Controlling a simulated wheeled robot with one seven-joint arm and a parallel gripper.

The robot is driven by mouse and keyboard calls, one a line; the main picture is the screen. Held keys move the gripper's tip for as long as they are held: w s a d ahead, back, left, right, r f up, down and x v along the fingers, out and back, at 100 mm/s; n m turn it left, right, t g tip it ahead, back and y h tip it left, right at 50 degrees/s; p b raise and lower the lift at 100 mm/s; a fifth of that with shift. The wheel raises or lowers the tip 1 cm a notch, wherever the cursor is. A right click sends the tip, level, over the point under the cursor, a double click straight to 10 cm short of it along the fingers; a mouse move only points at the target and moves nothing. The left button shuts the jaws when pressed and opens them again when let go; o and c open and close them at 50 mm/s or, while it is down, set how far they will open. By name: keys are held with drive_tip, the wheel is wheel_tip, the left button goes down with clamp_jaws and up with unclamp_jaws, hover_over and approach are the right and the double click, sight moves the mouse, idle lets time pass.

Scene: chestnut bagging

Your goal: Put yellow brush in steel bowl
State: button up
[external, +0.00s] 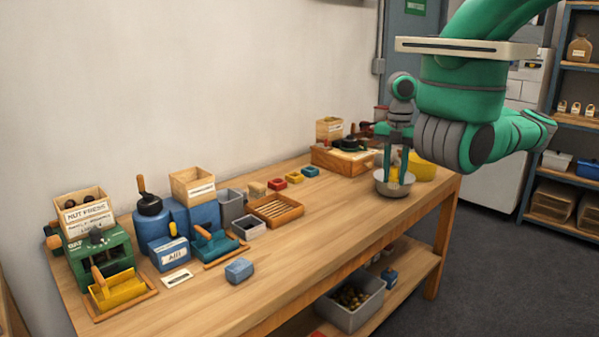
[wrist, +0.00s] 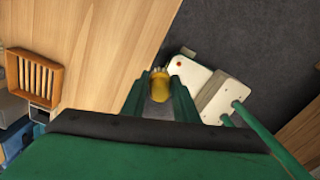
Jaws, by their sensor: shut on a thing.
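My gripper (external: 394,164) points down at the far right end of the workbench. It is shut on the yellow brush (wrist: 160,88), whose yellow body and pale bristles show between the fingers in the wrist view. In the external view the yellow brush (external: 394,174) is small and partly hidden by the fingers. It lines up with the opening of the steel bowl (external: 394,190), which stands near the bench's front edge. I cannot tell whether the brush is inside the bowl or above it. I cannot make out the bowl in the wrist view.
A yellow bin (external: 424,170) stands close to the right of the bowl. A wooden box (external: 342,160) with dark-handled tools lies to its left. A slatted wooden tray (external: 276,209) and small coloured boxes lie further left. The bench's front middle is clear.

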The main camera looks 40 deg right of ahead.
drive_tip(key=w+d+r+m, duration=0.1)
drive_tip(key=w+d+m, duration=0.45)
drive_tip(key=d, duration=0.55)
drive_tip(key=w+d+r+m, duration=0.2)
drive_tip(key=w+d+m, duration=0.3)
drive_tip(key=d, duration=0.5)
drive_tip(key=shift+n, duration=0.75)
drive_tip(key=shift+w+d+f, duration=0.1)
drive_tip(key=shift+w+f, duration=0.05)
drive_tip(key=shift+f, duration=2.65)
drive_tip(key=shift+w+f, duration=0.1)
drive_tip(key=shift+f, duration=2.65)
drive_tip(key=o, duration=1.2)
drive_tip(key=shift+o, duration=0.2)
